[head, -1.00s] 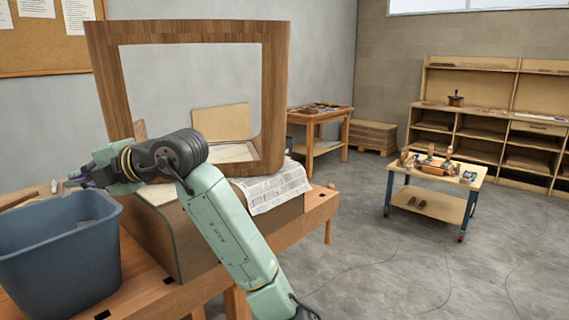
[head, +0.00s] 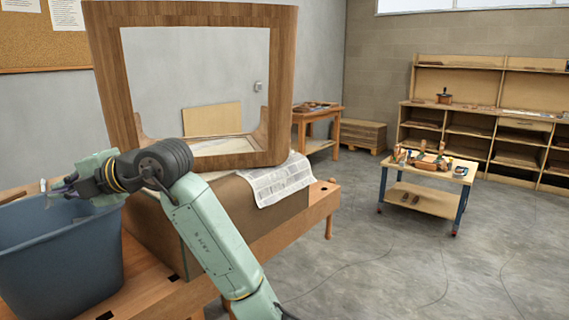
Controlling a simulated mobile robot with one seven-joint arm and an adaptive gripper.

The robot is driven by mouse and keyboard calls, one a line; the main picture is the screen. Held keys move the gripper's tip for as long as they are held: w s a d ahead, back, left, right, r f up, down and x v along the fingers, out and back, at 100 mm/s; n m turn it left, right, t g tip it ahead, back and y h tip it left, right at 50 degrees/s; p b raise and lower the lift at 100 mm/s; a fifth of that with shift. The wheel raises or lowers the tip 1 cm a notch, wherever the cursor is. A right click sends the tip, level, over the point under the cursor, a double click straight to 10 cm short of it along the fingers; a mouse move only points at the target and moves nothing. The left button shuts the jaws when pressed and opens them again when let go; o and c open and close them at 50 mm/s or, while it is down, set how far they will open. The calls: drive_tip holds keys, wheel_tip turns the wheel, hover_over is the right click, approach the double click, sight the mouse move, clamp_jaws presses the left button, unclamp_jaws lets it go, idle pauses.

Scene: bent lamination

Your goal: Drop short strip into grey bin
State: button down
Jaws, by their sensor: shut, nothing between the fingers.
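The grey bin (head: 62,262), blue-grey and open at the top, stands at the lower left on the workbench. My gripper (head: 58,188) is at the left, over the bin's far rim area, pointing left. Its fingers are small and dark in this view; they are shut with nothing between them.
A large bent wooden frame (head: 193,10) stands on a curved brown form on the workbench (head: 155,292), with newspaper (head: 280,182) beneath it. A small cart (head: 425,203) stands on the open floor at right, before shelves (head: 490,120).

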drive_tip(key=shift+f, duration=0.7)
drive_tip(key=c, duration=2.3)
unclamp_jaws()
drive_tip(key=o, duration=0.6)
